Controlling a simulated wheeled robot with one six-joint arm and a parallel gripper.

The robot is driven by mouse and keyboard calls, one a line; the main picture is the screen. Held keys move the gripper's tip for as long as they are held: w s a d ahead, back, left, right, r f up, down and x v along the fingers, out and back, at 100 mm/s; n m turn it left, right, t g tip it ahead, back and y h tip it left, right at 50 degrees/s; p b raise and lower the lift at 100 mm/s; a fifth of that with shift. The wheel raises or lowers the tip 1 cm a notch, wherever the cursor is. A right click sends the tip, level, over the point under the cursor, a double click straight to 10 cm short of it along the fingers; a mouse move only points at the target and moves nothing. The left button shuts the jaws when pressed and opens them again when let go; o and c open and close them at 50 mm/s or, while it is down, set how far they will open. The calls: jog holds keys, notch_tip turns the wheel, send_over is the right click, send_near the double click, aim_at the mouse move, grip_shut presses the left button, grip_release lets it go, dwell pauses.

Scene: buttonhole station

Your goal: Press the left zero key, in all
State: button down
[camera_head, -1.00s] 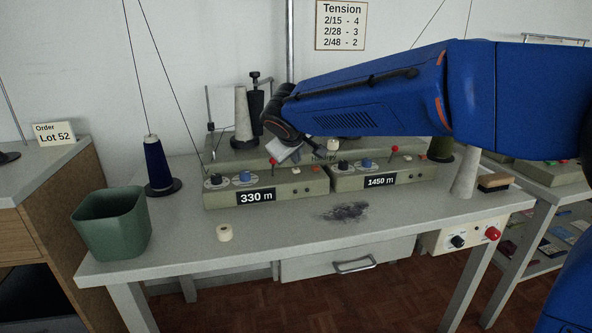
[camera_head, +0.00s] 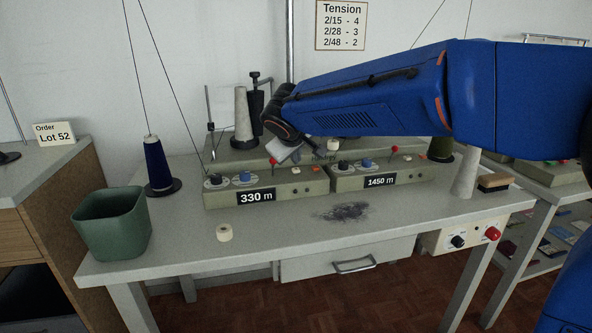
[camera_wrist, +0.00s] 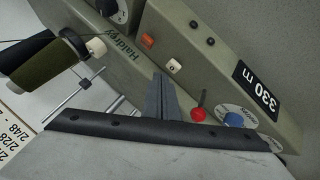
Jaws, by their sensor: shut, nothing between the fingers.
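The left counter unit (camera_head: 225,199) carries a "330 m" display (camera_head: 256,197), which also shows in the wrist view (camera_wrist: 257,90). Its white zero key (camera_wrist: 174,66), marked 0, sits beside an orange key (camera_wrist: 148,41). In the head view the white key (camera_head: 296,170) is small. My gripper (camera_wrist: 160,76) is shut and empty. In the wrist view its tips appear just left of and below the zero key; I cannot tell the height gap, and no contact is evident. In the head view the fingers are hard to make out below the arm.
A red-tipped lever (camera_wrist: 198,114) and a blue knob (camera_wrist: 233,119) stand close to my fingers. Thread cones stand behind. A green bin (camera_head: 112,225) and a small cream roll (camera_head: 224,233) are on the table, whose front is mostly free.

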jog(key=shift+f, duration=0.95)
dwell(1.0)
jog(key=shift+r, duration=0.95)
notch_tip(320, 180, up, 5)
dwell(0.8)
dwell(0.4)
